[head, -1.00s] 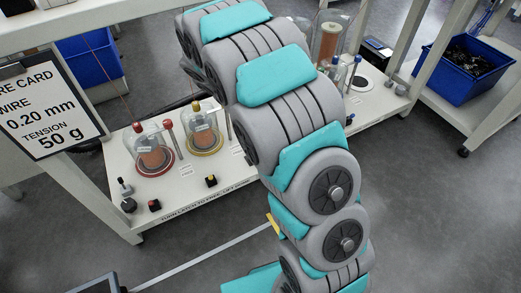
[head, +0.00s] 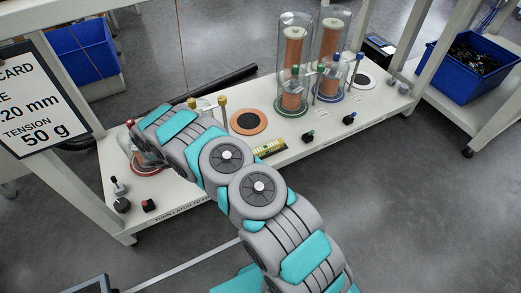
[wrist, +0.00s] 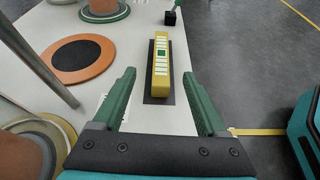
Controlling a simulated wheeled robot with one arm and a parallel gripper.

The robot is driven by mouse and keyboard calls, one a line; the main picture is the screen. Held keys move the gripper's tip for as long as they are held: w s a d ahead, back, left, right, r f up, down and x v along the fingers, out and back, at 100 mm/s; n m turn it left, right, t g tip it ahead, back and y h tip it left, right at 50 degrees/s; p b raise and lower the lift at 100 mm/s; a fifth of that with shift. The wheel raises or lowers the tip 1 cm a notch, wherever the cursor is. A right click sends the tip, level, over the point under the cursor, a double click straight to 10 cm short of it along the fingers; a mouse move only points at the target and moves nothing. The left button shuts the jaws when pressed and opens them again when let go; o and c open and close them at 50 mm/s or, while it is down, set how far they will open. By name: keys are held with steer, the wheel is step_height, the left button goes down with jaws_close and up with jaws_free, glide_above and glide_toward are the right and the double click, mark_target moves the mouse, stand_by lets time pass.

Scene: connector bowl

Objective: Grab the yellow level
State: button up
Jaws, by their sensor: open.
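The yellow level (wrist: 161,85) is a short yellow bar with a green window in its middle and pale marks. It lies on a dark strip on the white shelf. It also shows in the head view (head: 270,148), near the shelf's front edge, just right of my arm. My gripper (wrist: 158,75) is open and empty, its two green fingers apart. In the wrist view the level appears between and beyond the fingertips, and I cannot tell the height gap. In the head view my gripper is hidden behind my arm.
An orange disc (head: 248,122) lies left of the level. Tall glass-covered copper spools (head: 292,70) stand behind it to the right. Small black knobs (head: 308,136) line the shelf front. A thin metal post (wrist: 40,50) rises at the left in the wrist view.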

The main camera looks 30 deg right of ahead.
mark_target(264, 147)
steer(key=shift+w+a+f, duration=0.1)
steer(key=shift+f, duration=0.35)
steer(key=shift+d+f, duration=0.2)
steer(key=shift+d, duration=0.1)
steer(key=x, duration=0.6)
steer(key=shift+w+d, duration=0.1)
steer(key=x, duration=0.2)
steer(key=p+x, duration=0.1)
steer(key=x, duration=0.1)
steer(key=shift+s+d+r, duration=0.15)
steer(key=shift+s, duration=0.2)
steer(key=shift+d, duration=0.4)
jaws_close()
